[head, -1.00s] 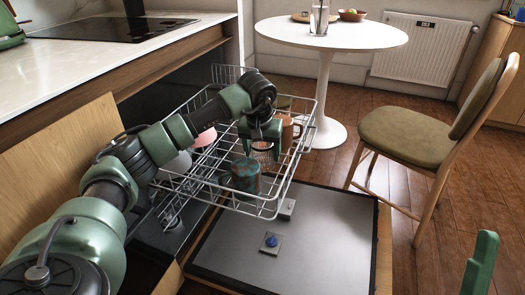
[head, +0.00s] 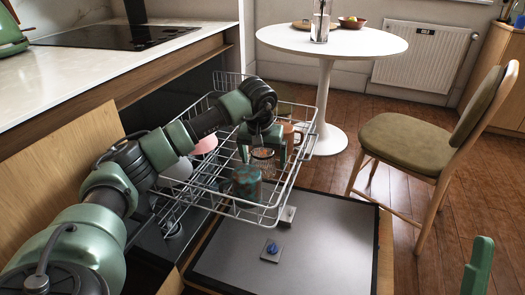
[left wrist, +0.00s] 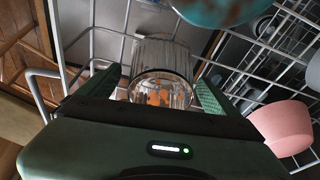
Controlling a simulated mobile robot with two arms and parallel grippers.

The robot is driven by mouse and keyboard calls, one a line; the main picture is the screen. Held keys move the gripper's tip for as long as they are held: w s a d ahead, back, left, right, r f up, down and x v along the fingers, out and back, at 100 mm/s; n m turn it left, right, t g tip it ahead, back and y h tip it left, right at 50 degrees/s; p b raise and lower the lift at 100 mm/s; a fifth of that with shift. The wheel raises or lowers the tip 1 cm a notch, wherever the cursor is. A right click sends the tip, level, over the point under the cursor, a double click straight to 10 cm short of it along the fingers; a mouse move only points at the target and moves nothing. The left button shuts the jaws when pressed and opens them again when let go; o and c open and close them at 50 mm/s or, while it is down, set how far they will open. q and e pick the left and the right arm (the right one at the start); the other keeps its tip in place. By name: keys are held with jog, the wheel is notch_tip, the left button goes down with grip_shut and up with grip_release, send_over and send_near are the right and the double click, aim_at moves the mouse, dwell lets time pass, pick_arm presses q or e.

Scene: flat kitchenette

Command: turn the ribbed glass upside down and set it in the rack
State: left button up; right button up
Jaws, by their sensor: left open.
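The ribbed glass (head: 262,160) is clear and stands in the wire dish rack (head: 238,208), below my left gripper. In the left wrist view the glass (left wrist: 160,68) lies between the two green fingers, with a gap on each side. My left gripper (head: 263,155) is open around the glass; it also shows in the left wrist view (left wrist: 158,92). I cannot tell for certain which way up the glass is. A green finger of my right gripper (head: 479,266) shows at the lower right edge; its other finger is out of view.
In the rack, a teal and brown cup (head: 246,182) stands in front of the glass, a brown mug (head: 291,132) behind it, and a pink bowl (head: 205,142) to the left. The open dishwasher door (head: 315,245) lies below. A chair (head: 410,145) stands right.

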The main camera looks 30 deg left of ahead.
aim_at(263, 152)
pick_arm(q)
jog(key=p+v, duration=0.2)
jog(key=v, duration=0.4)
jog(key=shift+s+r, duration=0.1)
jog(key=shift+r, duration=0.25)
jog(key=shift+s+d+r, duration=0.1)
jog(key=shift+r, duration=0.15)
pick_arm(e)
jog(key=w+f+g+h, duration=0.2)
jog(key=w+f+g, duration=0.3)
jog(key=f, duration=0.3)
jog(key=shift+w+a+f+g, duration=0.15)
jog(key=shift+w+f+g, duration=0.15)
jog(key=shift+g, duration=0.2)
